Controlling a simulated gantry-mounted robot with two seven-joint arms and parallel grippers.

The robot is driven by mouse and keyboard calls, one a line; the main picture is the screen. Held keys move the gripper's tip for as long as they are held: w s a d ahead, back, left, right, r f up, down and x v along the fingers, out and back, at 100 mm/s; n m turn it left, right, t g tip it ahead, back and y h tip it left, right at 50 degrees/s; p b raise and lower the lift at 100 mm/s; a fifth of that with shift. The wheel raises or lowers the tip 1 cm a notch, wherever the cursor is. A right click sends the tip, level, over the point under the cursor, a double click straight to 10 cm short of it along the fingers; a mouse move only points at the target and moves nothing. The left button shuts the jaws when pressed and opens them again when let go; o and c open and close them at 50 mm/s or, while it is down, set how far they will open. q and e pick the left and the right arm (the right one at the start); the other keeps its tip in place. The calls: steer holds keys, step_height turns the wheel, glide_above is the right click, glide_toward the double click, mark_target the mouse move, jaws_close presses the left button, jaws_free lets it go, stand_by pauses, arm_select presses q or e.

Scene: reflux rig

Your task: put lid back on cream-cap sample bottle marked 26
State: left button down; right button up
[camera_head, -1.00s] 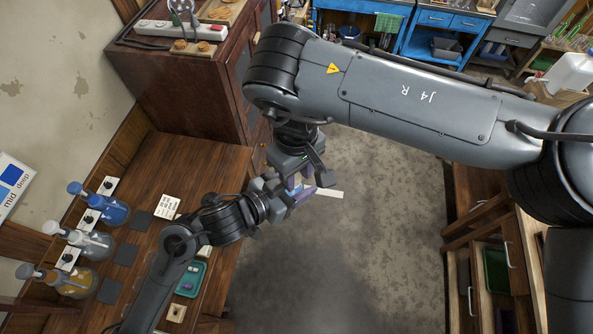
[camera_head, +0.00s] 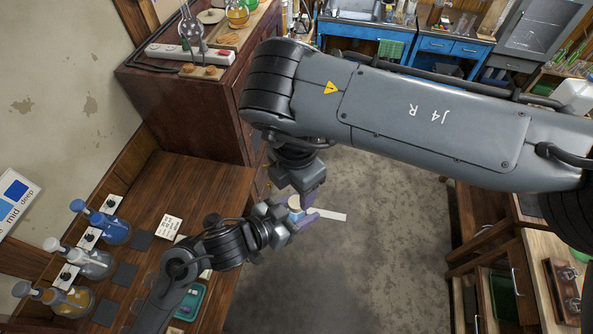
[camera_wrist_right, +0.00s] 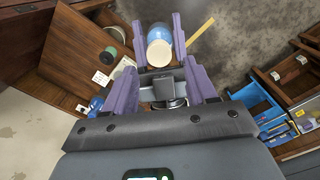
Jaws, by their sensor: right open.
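The sample bottle (camera_head: 295,203) has a bluish body and a cream round top. In the right wrist view its cream end (camera_wrist_right: 160,52) faces my right gripper, and the cream lid appears to be seated on it. No number is legible. My left gripper (camera_head: 301,212) has its purple fingers on both sides of the bottle and holds it in the air off the bench edge. My right gripper (camera_wrist_right: 163,72) is open and empty, with its fingertips just short of the cream end. In the head view, my right gripper (camera_head: 305,188) is just above the bottle.
The brown bench (camera_head: 200,180) at left carries several flasks, dark pads, a white card (camera_head: 169,226) and a green tray (camera_head: 190,301). A dark wooden cabinet (camera_head: 185,110) stands behind. A pale strip (camera_head: 328,214) shows beside the bottle. Open floor (camera_head: 370,260) lies to the right.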

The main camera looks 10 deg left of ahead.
steer(key=n, duration=0.4)
steer(key=shift+r, duration=0.25)
steer(key=n, duration=0.7)
steer(key=shift+r, duration=0.3)
steer(key=n, duration=0.4)
steer(key=shift+a+r, duration=0.1)
steer(key=shift+r, duration=0.15)
steer(key=n, duration=0.4)
steer(key=shift+r+n, duration=0.2)
steer(key=shift+n, duration=0.2)
steer(key=n, duration=0.4)
steer(key=shift+r, duration=0.25)
steer(key=n, duration=0.6)
steer(key=shift+r, duration=0.35)
steer(key=n, duration=0.4)
steer(key=shift+r, duration=0.2)
steer(key=n, duration=0.5)
steer(key=shift+r, duration=0.3)
